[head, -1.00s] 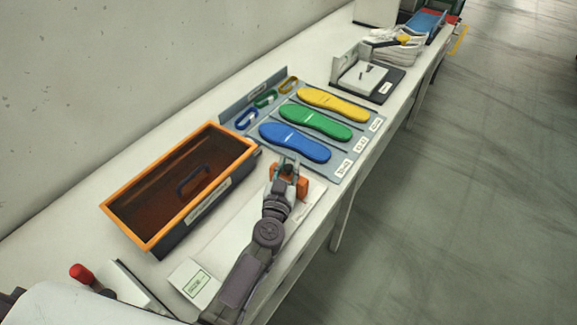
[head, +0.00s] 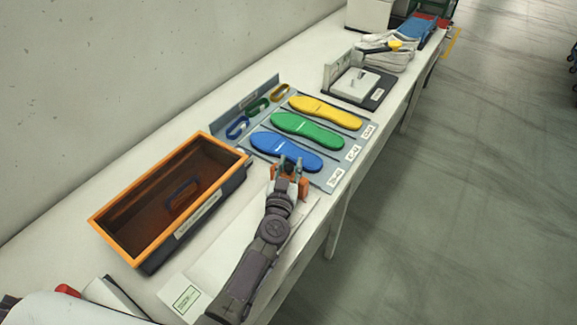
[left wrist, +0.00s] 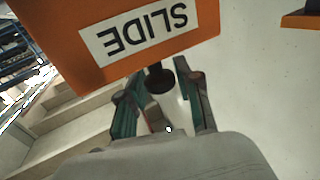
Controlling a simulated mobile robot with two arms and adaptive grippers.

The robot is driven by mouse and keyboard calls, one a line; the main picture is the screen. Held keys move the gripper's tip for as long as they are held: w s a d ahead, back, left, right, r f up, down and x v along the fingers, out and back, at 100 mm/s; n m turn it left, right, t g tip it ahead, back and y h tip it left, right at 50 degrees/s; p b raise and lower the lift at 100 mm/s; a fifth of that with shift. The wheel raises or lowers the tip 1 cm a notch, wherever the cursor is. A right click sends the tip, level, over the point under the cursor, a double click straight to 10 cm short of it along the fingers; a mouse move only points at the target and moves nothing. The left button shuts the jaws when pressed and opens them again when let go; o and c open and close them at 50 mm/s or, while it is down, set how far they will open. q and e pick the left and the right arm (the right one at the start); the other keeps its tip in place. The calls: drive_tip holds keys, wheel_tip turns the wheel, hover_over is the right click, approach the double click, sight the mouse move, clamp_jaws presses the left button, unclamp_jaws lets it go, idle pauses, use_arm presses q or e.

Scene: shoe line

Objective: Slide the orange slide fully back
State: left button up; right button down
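The orange slide (head: 304,187) is at the far end of a pale flat plate (head: 219,248) near the table's front edge. In the left wrist view the slide (left wrist: 150,38) fills the top, with an upside-down "SLIDE" label and a dark knob (left wrist: 159,79) on its near side. My left gripper (head: 289,166) is at the slide and partly covers it. In the left wrist view its green fingers (left wrist: 155,90) stand apart, one on each side of the knob, with a small gap visible. Firm contact cannot be told. My right gripper is not in view.
An orange-rimmed bin (head: 120,256) stands left of my left arm. Beyond the slide lies a board with a blue insole (head: 286,151), a green one (head: 306,130) and a yellow one (head: 326,111). A dark-based fixture (head: 363,97) stands farther back.

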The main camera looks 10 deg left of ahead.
use_arm(q)
drive_tip(key=shift+o, duration=1)
drive_tip(key=shift+d, duration=0.1)
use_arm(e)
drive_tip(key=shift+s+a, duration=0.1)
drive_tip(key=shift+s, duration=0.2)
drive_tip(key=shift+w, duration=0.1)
use_arm(q)
drive_tip(key=shift+s, duration=0.15)
drive_tip(key=s, duration=1.1)
drive_tip(key=shift+s, duration=0.4)
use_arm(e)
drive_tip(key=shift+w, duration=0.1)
